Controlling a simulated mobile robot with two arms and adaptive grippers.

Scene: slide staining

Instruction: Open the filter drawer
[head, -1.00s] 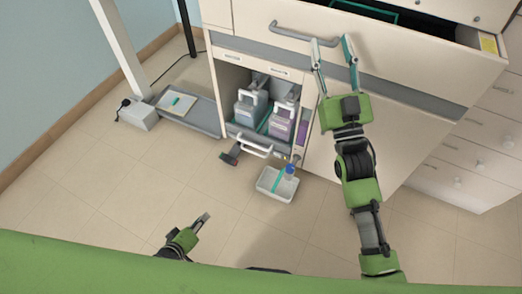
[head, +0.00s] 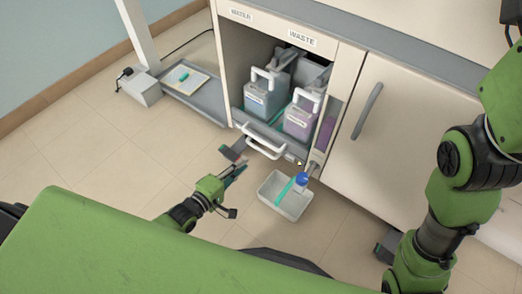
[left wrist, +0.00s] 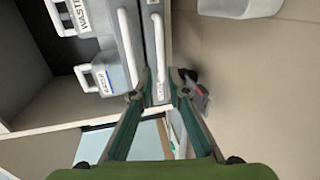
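A white pull handle (head: 264,147) sits low on the front of the open cabinet bay, with a second white bar just above it. No filter label is readable, so I cannot tell for sure which front is the filter drawer. My left gripper (head: 239,170) is open and empty, just in front and to the left of this handle. In the left wrist view a white bar handle (left wrist: 158,58) reaches down toward the gap between the fingertips (left wrist: 158,93); contact is not clear. My right arm stands at the right edge of the head view, its fingers out of frame.
Water (head: 266,97) and waste (head: 301,118) containers stand inside the bay. A white tray (head: 270,188) with a blue-capped bottle (head: 301,182) is on the floor ahead. A dark pedal-like object (head: 232,152) lies by my left fingertips. A closed cabinet door (head: 395,125) is at right.

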